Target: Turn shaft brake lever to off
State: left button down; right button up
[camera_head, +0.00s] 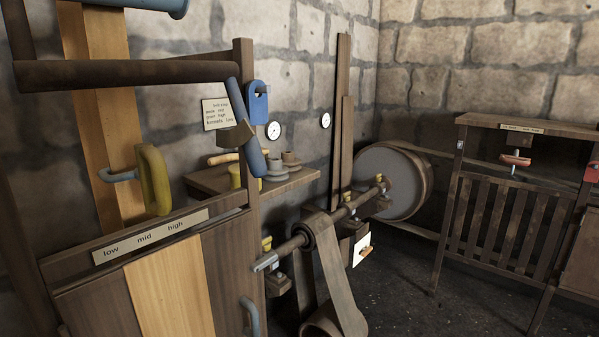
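No lever carries a label that I can read as the shaft brake. A long blue-handled lever (246,128) is tilted on the wooden post at centre left, beside a blue bracket (258,102). A small red-orange handle (515,160) hangs under the top of the wooden frame at right; its sign is too small to read. The shaft (345,209) runs from the near bearing toward a large drum (393,181) by the back wall, with a belt (340,275) around it. Neither of my grippers is in view.
A yellow handle (155,180) stands above a "low mid high" plate (152,237) on the wooden cabinet at left. A shelf (295,182) holds cups. A slatted wooden frame (507,215) stands at right. Dark floor (420,305) is clear between.

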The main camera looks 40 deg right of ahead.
aim_at(365, 252)
jog(key=z, duration=1.9)
jog(key=i+l+u, duration=0.1)
jog(key=u, duration=0.75)
jog(key=i+l+u, duration=0.25)
jog(key=l+u, duration=0.25)
jog(key=l, duration=0.2)
jog(key=i+l+u, duration=0.2)
jog(key=l, duration=0.2)
jog(key=l+u, duration=0.25)
jog(key=l, duration=0.15)
jog(key=i+l, duration=0.1)
jog(key=l, duration=0.5)
jog(key=i+l, duration=0.1)
jog(key=l, duration=0.55)
jog(key=l+u, duration=0.1)
jog(key=l, duration=0.5)
jog(key=i, duration=0.05)
